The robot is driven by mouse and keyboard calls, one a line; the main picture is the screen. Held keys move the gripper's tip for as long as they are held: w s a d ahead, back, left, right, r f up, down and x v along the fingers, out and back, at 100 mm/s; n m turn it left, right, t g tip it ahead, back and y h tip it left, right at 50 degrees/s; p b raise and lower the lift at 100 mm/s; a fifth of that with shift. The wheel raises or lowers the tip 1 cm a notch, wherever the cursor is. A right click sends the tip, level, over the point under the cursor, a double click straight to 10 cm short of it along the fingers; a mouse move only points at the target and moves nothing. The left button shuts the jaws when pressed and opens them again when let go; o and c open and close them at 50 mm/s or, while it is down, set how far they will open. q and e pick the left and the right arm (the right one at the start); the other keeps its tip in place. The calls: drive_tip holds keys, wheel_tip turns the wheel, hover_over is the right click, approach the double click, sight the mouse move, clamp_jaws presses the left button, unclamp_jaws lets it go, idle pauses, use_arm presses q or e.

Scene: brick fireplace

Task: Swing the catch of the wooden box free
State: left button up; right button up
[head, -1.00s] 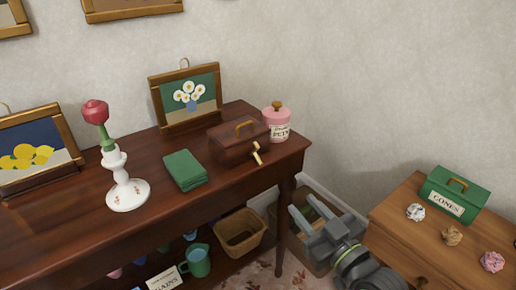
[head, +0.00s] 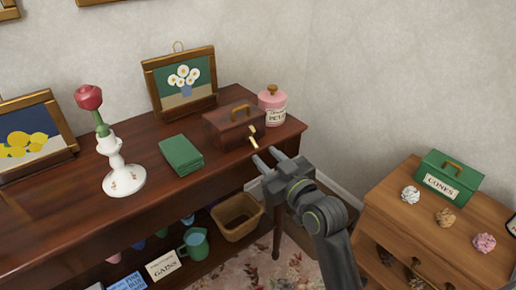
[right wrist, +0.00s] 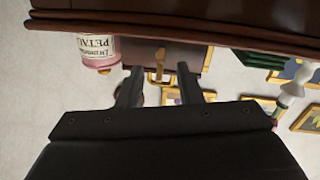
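The wooden box (head: 222,131) is small and reddish brown, with a brass handle on its lid, and stands on the dark wooden table. Its brass catch (head: 253,139) is on the front right and sits tilted in the head view. My right gripper (head: 266,155) is open and empty, just in front of the table edge, short of the catch. In the right wrist view, which looks upside down, the catch (right wrist: 159,62) shows between the two parted fingers (right wrist: 158,66), with the box (right wrist: 138,53) behind. My left gripper is not in view.
A pink jar (head: 272,107) stands right behind the box. A wicker basket (head: 238,215) is below. A side table (head: 400,225) with a green box (head: 449,176) stands at right.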

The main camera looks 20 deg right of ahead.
sight(257, 147)
drive_tip(key=x, duration=0.4)
drive_tip(key=shift+w+a, duration=0.1)
drive_tip(key=shift+w, duration=0.35)
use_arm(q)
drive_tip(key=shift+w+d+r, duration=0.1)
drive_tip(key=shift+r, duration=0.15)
